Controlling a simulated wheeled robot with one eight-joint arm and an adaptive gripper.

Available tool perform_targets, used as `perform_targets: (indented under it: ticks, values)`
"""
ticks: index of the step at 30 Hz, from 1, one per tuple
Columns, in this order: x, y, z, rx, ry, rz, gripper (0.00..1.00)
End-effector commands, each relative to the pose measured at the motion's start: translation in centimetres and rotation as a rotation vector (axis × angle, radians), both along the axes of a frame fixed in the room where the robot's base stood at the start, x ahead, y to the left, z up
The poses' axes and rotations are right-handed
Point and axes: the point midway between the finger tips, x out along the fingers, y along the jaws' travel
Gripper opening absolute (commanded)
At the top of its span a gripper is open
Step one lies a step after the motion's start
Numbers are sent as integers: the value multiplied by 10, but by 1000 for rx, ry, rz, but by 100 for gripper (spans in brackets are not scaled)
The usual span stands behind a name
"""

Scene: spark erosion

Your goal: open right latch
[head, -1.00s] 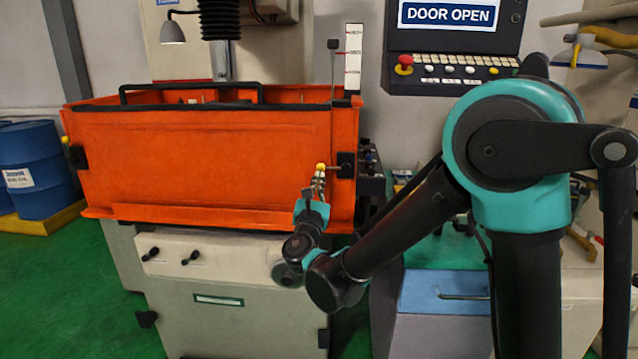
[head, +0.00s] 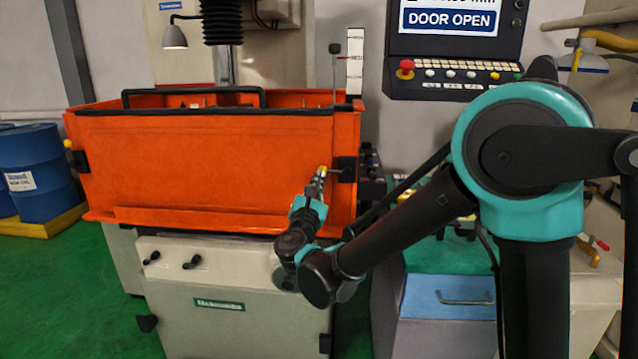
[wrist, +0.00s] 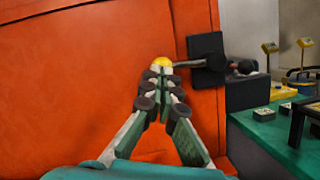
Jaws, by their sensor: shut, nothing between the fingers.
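The right latch (head: 345,169) is a black block with a short lever and a yellow knob, at the right end of the orange tank front (head: 215,165). In the wrist view its black block (wrist: 206,58) and yellow knob (wrist: 162,62) show, with the lever lying roughly level between them. My gripper (head: 320,174) is shut, with its fingertips at the knob. In the wrist view the fingertips (wrist: 161,72) appear right below the knob and partly cover it; I cannot tell whether they touch it. The left latch (head: 74,157) has a yellow knob pointing up.
A black handle bar (head: 192,92) runs along the tank's top edge. A control panel (head: 455,75) reading DOOR OPEN stands at the right. Blue drums (head: 40,170) stand at the left.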

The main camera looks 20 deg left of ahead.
Motion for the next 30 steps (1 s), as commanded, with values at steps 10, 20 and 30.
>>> perform_targets:
  ticks: [10,20,30]
  values:
    - [0,1,16,188,45,0,0]
    - [1,-1,27,337,81,0,0]
    - [1,-4,38,471,113,0,0]
